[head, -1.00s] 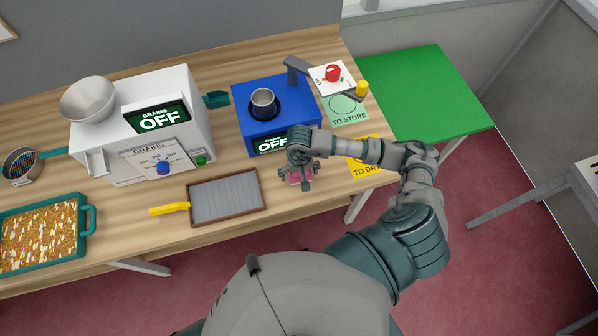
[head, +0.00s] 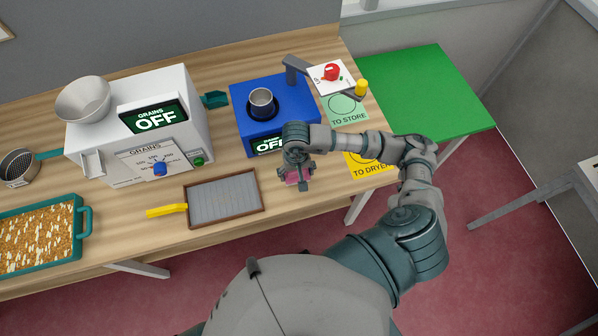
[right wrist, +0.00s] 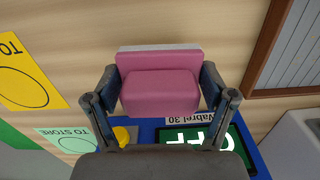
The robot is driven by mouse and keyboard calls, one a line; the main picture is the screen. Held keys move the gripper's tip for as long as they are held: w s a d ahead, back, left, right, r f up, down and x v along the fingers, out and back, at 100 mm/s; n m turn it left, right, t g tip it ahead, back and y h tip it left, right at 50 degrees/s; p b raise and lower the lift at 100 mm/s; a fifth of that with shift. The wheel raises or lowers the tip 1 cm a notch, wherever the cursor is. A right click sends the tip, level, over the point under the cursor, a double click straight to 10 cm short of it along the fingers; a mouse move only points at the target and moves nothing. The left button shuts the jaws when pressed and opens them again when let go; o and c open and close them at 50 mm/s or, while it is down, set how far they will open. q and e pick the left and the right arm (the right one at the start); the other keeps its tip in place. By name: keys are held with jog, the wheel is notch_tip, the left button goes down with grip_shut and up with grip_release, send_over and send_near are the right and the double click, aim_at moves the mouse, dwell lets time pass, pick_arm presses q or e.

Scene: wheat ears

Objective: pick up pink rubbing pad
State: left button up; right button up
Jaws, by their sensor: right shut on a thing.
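The pink rubbing pad (head: 293,177) is at the table's front part, right of the ribbed board. In the right wrist view the pad (right wrist: 160,90) shows a pink raised block on a wider pink base with a pale edge. My right gripper (head: 297,176) reaches down over the pad from above. In the right wrist view its two fingers (right wrist: 160,92) press on the left and right sides of the pad, so it is shut on it. Whether the pad touches the table is hard to tell. My left gripper is not in view.
A ribbed board (head: 224,199) with a yellow handle lies left of the pad. A blue device (head: 300,108) with a metal cup stands behind. A white grain machine (head: 165,120) and a teal tray (head: 84,222) of wheat ears are further left. A yellow card (head: 372,166) lies right.

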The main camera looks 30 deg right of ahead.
jog(key=s+a+b, duration=0.1)
jog(key=s+a, duration=0.2)
jog(key=a, duration=0.3)
jog(key=s+a+r+b, duration=0.1)
jog(key=s+a+b, duration=0.1)
jog(key=s+a, duration=0.2)
jog(key=a, duration=0.2)
jog(key=shift+s+a+r, duration=0.25)
jog(key=shift+a, duration=0.05)
